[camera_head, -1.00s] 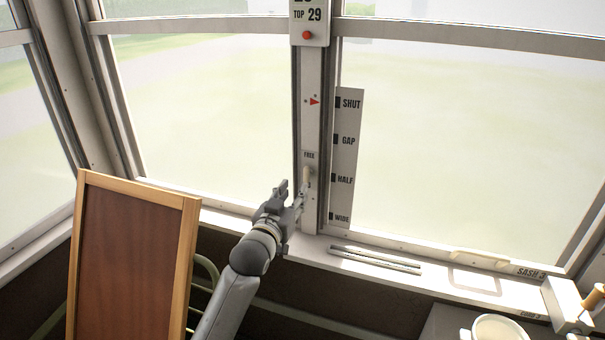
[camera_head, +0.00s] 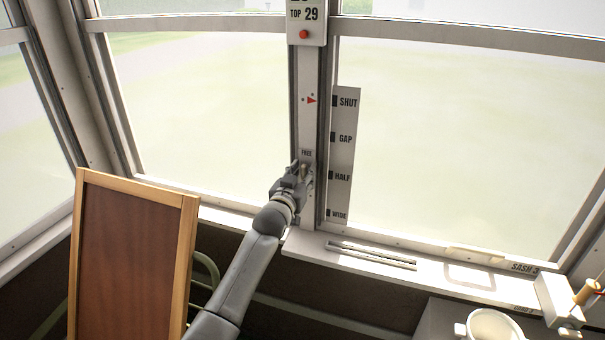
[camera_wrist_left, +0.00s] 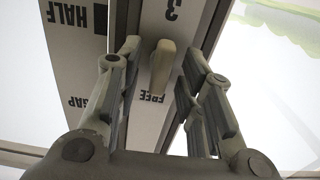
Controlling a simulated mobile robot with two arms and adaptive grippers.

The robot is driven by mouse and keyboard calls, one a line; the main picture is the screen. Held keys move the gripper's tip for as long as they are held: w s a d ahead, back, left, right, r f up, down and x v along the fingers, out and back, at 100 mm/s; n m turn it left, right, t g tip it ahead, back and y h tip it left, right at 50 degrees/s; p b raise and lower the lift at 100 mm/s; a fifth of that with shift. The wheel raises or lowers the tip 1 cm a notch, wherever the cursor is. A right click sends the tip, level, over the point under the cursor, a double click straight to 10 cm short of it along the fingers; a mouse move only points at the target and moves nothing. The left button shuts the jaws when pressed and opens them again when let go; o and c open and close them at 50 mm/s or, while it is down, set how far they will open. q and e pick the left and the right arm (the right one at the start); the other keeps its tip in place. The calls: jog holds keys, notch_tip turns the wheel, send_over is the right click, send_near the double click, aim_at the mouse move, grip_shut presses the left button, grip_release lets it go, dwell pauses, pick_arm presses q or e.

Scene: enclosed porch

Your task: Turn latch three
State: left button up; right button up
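The latch, a beige lever (camera_wrist_left: 162,66), is on the post between two windows, beside the "FREE" label, and a "3" is printed on the post near it in the left wrist view. My left gripper (camera_wrist_left: 163,48) is open with its two fingers on either side of the lever. A gap shows between the lever and each finger. In the head view my left gripper (camera_head: 300,172) is at the post just below the "FREE" label (camera_head: 306,152) and largely hides the lever. My right gripper is not in view.
A strip marked SHUT, GAP, HALF and WIDE (camera_head: 343,157) stands right of the post. The sill below holds a slim grey bar (camera_head: 370,255). A wood-framed brown panel (camera_head: 130,265) stands left of my arm. A white cup (camera_head: 492,328) is at lower right.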

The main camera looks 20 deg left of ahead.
pick_arm(q)
grip_shut()
jog(key=shift+m, duration=0.3)
jog(key=m, duration=0.3)
jog(key=shift+m, duration=0.4)
jog(key=m, duration=0.4)
jog(key=shift+d+f+m, duration=0.1)
jog(key=shift+m, duration=0.2)
jog(key=m, duration=0.4)
jog(key=shift+d+f, duration=0.1)
jog(key=shift+f+m, duration=0.1)
jog(key=shift+m, duration=2.3)
